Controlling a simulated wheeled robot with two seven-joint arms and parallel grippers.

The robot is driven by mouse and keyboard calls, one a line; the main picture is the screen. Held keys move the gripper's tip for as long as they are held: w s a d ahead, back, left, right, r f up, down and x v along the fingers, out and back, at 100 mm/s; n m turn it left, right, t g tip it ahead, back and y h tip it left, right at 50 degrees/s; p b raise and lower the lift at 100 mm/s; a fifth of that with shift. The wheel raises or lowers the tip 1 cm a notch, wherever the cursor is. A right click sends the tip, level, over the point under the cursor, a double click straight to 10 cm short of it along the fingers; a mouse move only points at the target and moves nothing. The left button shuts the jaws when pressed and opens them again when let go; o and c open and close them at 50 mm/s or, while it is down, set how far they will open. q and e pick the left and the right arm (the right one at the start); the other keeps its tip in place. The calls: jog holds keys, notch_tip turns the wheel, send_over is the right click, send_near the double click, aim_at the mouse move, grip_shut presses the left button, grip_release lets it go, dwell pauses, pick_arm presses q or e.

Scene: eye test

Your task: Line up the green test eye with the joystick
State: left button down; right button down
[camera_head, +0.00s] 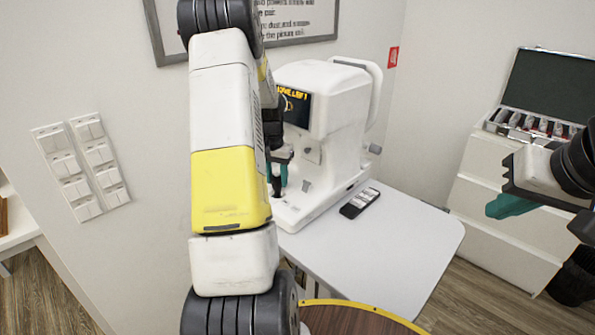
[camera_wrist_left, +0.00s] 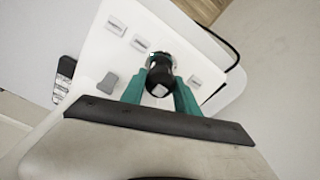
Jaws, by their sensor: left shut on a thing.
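The white eye-test machine (camera_head: 322,95) stands on a white table. Its small dark screen (camera_head: 297,106) shows yellow text ending in "LEFT" and part of a yellow ring; my left arm hides its left side. I see no green test eye in either view. My left gripper (camera_head: 279,172) reaches down at the machine's base, partly hidden by my arm. In the left wrist view its teal fingers (camera_wrist_left: 161,88) are shut on the black joystick (camera_wrist_left: 160,75), one on each side. My right gripper (camera_head: 498,206) is at the right, away from the machine; its opening cannot be made out.
A black phone-like device (camera_head: 360,203) lies on the white table (camera_head: 405,245) beside the machine. An open case of bottles (camera_head: 540,125) sits on a white cabinet (camera_head: 490,200) at right. A round brown stool top (camera_head: 350,320) is in front. The table's right part is clear.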

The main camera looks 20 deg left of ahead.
pick_arm(q)
jog(key=shift+w+a, duration=0.7)
jog(key=shift+w, duration=0.2)
jog(key=shift+w+a, duration=0.1)
jog(key=shift+w, duration=0.05)
jog(key=c, duration=0.8)
grip_release()
jog(key=shift+c, duration=0.2)
